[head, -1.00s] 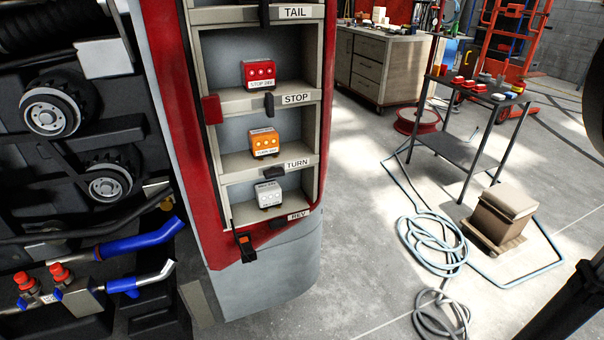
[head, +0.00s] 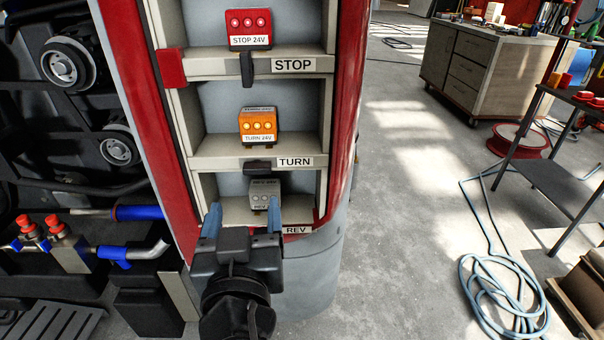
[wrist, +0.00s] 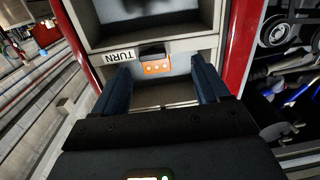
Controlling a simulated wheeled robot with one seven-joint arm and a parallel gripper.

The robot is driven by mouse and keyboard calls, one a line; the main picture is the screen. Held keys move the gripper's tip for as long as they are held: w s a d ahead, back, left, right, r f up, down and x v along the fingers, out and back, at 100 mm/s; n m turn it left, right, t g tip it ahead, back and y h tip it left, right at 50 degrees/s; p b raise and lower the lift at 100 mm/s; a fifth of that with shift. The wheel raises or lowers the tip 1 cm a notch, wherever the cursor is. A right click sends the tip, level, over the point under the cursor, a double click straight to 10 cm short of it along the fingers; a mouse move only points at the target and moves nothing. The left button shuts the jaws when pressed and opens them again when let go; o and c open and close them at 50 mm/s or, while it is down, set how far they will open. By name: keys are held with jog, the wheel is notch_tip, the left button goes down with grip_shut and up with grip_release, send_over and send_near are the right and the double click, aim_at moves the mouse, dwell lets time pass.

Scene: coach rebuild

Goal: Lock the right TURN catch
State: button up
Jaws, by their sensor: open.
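The TURN catch is a small black tab (head: 258,166) on the shelf lip, left of the TURN label (head: 295,162). It lies about level, its long side along the lip. The wrist view, turned upside down, shows the catch (wrist: 152,50) beside the inverted label. The orange TURN 24V module (head: 258,125) sits in the compartment above that lip. My gripper (head: 243,213) is open and empty, with blue fingers, below the TURN lip and in front of the grey REV module (head: 265,193). In the wrist view the catch shows between the fingers, apart from them.
The red STOP 24V module (head: 248,28) stands above, and the STOP catch (head: 247,68) hangs upright. A red block (head: 171,68) juts from the cabinet's left side. Blue hose (head: 500,297) lies on the floor at right. Open floor lies right of the cabinet.

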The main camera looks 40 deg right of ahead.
aim_at(256, 172)
jog(key=shift+m+h, duration=0.4)
jog(key=shift+m, duration=0.1)
jog(key=x, duration=0.3)
jog(key=p+x, duration=0.1)
jog(key=x, duration=0.1)
jog(key=d+r+x, duration=0.1)
jog(key=x, duration=0.2)
jog(key=shift+s+d+r, duration=0.1)
jog(key=c, duration=1.1)
jog(key=shift+o, duration=0.2)
